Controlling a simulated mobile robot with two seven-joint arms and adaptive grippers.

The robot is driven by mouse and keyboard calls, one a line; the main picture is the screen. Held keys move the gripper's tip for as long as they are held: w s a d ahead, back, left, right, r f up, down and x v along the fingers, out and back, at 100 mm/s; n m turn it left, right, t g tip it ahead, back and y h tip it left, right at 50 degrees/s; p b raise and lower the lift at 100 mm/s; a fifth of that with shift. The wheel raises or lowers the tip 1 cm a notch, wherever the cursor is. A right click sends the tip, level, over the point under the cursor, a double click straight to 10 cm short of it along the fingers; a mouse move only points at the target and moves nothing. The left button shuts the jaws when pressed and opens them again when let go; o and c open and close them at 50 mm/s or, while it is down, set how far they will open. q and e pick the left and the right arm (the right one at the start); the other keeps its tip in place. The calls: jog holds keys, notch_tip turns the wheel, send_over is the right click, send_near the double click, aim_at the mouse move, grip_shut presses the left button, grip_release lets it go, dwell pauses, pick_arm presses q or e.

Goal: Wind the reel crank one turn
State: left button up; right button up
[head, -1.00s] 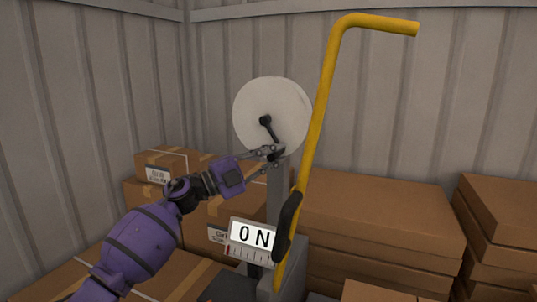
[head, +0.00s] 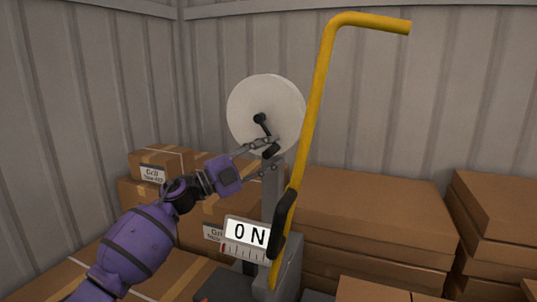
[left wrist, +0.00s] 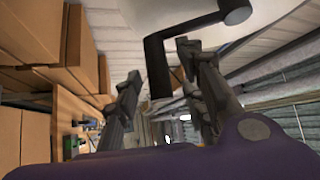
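The reel is a pale round disc (head: 285,100) on a grey post (head: 271,200) in the head view. Its black crank arm (head: 263,127) runs down and right from the hub to a dark handle (head: 271,151). My left gripper (head: 270,153) is at this handle with its fingers spread. In the left wrist view the crank handle (left wrist: 157,65) stands between the two open fingers of the left gripper (left wrist: 155,82). A gap shows on the left finger's side; contact with the right finger cannot be told. My right gripper is not in view.
A yellow bent bar (head: 317,110) with a black grip rises in front, just right of the reel. An "ON" sign (head: 248,233) sits below the gripper. Cardboard boxes (head: 375,215) stand right and left. Corrugated walls (head: 430,100) close off the back.

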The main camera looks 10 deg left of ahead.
pick_arm(q)
jog(key=v, duration=1.2)
